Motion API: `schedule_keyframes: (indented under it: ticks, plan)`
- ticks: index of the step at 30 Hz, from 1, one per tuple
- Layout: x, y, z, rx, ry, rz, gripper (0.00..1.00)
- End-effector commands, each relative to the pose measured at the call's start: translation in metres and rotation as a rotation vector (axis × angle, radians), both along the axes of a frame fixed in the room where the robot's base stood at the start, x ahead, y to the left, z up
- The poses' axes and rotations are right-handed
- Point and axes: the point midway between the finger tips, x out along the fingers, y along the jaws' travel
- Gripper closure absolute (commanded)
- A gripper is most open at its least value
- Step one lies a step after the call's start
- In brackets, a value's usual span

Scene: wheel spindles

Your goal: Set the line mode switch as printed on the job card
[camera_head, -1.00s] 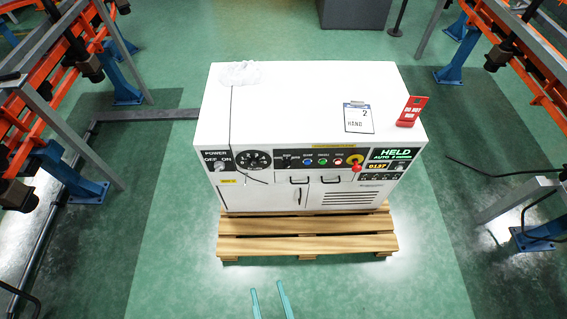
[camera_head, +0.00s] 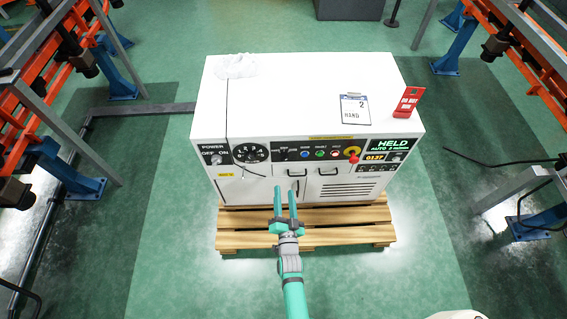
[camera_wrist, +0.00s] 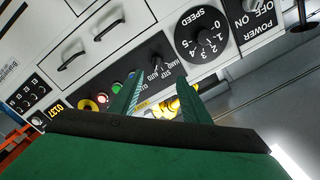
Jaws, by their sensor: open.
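The job card (camera_head: 355,109) lies on top of the white machine (camera_head: 240,98) and reads "2" and "HAND". The line mode switch (camera_head: 282,153) is on the black front panel, left of the coloured buttons. In the wrist view, upside down, its panel (camera_wrist: 160,68) shows HAND, STOP and AUTO lettering; its knob position is not clear. The display (camera_head: 393,145) reads HELD with AUTO below it. My gripper (camera_head: 285,189) is open and empty, in front of and below the panel. In the wrist view, my gripper (camera_wrist: 162,82) has its fingers apart near the switch lettering.
A speed dial (camera_head: 250,153) and a power switch (camera_head: 217,158) are to the left. Coloured buttons and a red-and-yellow knob (camera_head: 353,154) are to the right. A red sign (camera_head: 407,102) stands on top. A dark cord hangs over the front. The machine stands on a wooden pallet (camera_head: 340,239).

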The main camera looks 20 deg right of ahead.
Motion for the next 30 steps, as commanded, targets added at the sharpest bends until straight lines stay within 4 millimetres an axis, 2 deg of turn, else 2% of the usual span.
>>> schedule_keyframes:
  ticks: [1, 3, 11, 24, 30]
  plan:
    - [0.013, -0.004, 0.000, 0.023, -0.012, -0.011, 0.57]
    - [0.024, -0.008, -0.002, 0.050, -0.023, -0.021, 0.57]
    - [0.045, -0.015, -0.002, 0.078, -0.037, -0.031, 0.57]
    - [0.112, -0.033, -0.002, 0.077, -0.037, -0.031, 0.57]
    - [0.130, -0.040, -0.002, 0.076, -0.036, -0.032, 0.57]
